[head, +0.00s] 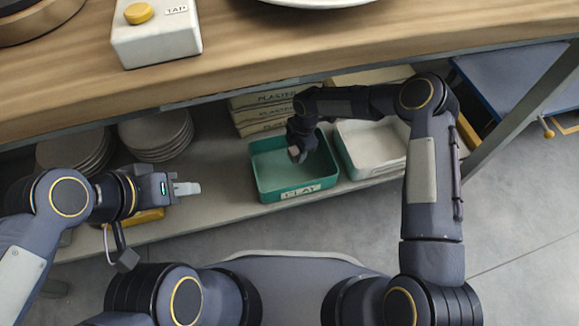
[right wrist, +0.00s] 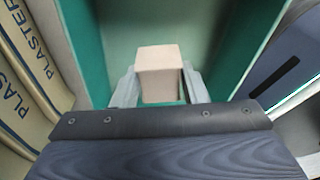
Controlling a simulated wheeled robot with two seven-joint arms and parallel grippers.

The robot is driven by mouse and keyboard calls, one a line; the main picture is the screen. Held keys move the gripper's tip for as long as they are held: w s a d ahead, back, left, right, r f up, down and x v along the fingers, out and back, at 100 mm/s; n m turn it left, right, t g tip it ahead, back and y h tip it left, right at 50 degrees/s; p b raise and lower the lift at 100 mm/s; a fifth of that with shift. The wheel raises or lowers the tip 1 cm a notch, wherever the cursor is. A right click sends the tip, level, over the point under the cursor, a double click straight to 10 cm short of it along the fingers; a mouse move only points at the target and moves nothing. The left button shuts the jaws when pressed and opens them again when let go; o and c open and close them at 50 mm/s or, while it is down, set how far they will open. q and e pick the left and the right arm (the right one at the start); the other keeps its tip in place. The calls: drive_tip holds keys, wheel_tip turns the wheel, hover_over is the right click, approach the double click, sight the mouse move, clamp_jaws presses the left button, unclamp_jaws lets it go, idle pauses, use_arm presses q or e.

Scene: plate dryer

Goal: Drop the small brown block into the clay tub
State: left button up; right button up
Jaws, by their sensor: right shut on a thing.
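The clay tub (head: 262,186) is a green open box with a "CLAY" label on its front, on the low shelf. Its green wall also fills much of the right wrist view (right wrist: 85,45). My right gripper (head: 297,154) reaches over the tub in the head view. In the right wrist view it is shut on the small block (right wrist: 160,70), which looks pale pinkish-brown, with the tub's interior behind it. The block's height above the tub floor is hard to tell. My left gripper (head: 187,188) is left of the tub, away from it, its fingers looking close together; nothing shows between them.
A white-filled tub (head: 345,150) stands just right of the clay tub. Plaster bags (head: 270,112) are stacked behind it. Stacked plates (head: 158,135) sit on the shelf at left. The wooden tabletop (head: 260,50) overhangs the shelf, with a white tap box (head: 155,40) on it.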

drive_tip(key=o, duration=1.2)
drive_tip(key=shift+c, duration=0.2)
drive_tip(key=shift+r, duration=0.1)
